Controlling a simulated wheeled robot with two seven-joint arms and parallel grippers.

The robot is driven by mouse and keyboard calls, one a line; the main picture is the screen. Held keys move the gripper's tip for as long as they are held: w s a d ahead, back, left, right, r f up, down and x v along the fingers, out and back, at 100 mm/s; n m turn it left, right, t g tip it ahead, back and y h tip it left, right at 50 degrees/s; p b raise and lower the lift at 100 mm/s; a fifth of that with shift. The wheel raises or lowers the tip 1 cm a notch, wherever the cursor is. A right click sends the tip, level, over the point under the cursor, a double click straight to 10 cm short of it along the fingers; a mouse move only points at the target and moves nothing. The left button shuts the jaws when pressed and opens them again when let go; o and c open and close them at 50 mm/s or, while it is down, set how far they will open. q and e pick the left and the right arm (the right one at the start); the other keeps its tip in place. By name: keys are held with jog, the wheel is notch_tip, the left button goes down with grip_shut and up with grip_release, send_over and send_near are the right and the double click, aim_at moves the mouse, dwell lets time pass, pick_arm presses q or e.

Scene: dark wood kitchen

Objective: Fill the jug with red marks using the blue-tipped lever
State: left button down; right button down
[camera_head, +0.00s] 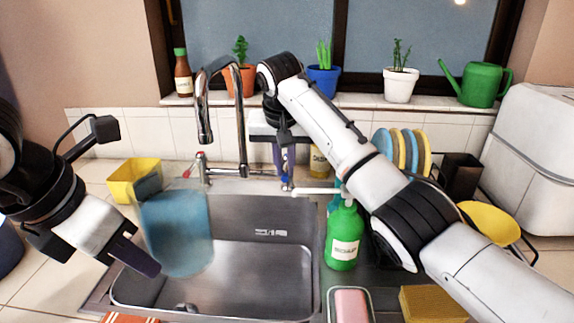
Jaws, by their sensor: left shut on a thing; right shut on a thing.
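A translucent blue jug (178,235) is over the left part of the sink, in front of the tap; I cannot make out red marks on it. My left gripper (150,225) is shut on it from the left. The chrome tap (242,110) arches above the sink, its spout end behind and above the jug. No water stream shows. A red-tipped lever (193,167) is at the tap base's left. My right gripper (284,168) points down right of the tap, shut at the blue-tipped lever (287,187), which its fingers partly hide.
A green soap bottle (343,238) stands right of the steel sink (240,272). A yellow container (134,179) is behind the jug. A pink soap (351,306) and sponge (432,303) lie in front. Plates (405,150) stand at right, and potted plants line the sill.

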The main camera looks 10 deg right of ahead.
pick_arm(q)
jog(key=shift+r, duration=0.15)
pick_arm(e)
jog(key=shift+r, duration=0.1)
jog(key=c, duration=1.8)
grip_release()
jog(key=v, duration=1.2)
jog(key=shift+a, duration=0.1)
